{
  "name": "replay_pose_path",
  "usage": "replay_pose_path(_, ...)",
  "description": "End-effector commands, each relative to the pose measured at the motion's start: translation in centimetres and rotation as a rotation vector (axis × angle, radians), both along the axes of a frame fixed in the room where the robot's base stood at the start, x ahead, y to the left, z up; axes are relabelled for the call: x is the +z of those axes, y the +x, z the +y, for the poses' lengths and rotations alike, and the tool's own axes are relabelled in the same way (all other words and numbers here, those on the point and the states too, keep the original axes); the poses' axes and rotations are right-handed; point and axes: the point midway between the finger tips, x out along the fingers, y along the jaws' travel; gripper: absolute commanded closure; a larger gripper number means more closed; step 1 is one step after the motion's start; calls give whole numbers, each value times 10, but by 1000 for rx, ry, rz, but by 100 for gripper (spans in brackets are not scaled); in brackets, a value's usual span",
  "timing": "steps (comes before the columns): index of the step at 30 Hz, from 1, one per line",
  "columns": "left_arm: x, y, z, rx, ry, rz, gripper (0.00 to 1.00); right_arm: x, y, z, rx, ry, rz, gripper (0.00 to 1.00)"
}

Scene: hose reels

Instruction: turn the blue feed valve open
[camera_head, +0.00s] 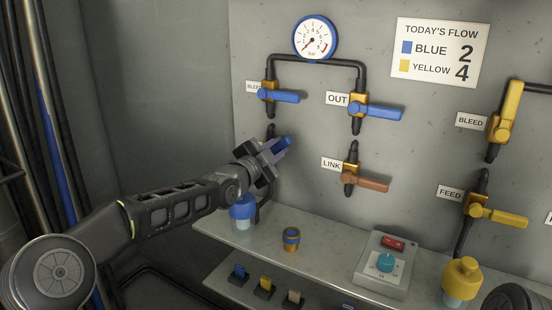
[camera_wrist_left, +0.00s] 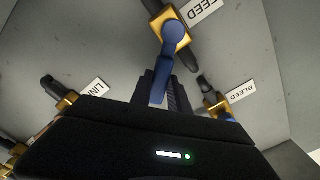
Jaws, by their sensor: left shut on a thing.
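The blue feed valve handle (camera_head: 285,142) shows partly between the fingers of my left gripper (camera_head: 273,149) in the head view; its body and label are hidden behind the gripper there. In the left wrist view, the blue handle (camera_wrist_left: 172,42) comes off a brass body (camera_wrist_left: 154,7) beside the FEED label (camera_wrist_left: 206,9). The handle stands at a slant to the dark pipe, neither clearly along it nor square across it. The fingers (camera_wrist_left: 163,88) are shut on its outer end. My right gripper is not in view.
Blue BLEED (camera_head: 279,96), blue OUT (camera_head: 375,111) and brown LINK (camera_head: 370,184) valve handles are near. A pressure gauge (camera_head: 315,38) sits above. A shelf (camera_head: 325,238) below carries a blue-capped bottle (camera_head: 243,212), a small brown cup (camera_head: 291,240) and a control box (camera_head: 384,266).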

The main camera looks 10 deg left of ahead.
Motion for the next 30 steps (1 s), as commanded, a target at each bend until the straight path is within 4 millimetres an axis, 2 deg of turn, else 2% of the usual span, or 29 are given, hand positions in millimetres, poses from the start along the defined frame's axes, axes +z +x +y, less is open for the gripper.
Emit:
replay_pose_path(9,15,7,17,4,-281,111,100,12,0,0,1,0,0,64)
replay_pose_path(18,22,13,33,4,-543,214,100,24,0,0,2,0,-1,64)
replay_pose_path(30,24,19,48,3,-774,306,100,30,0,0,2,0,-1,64)
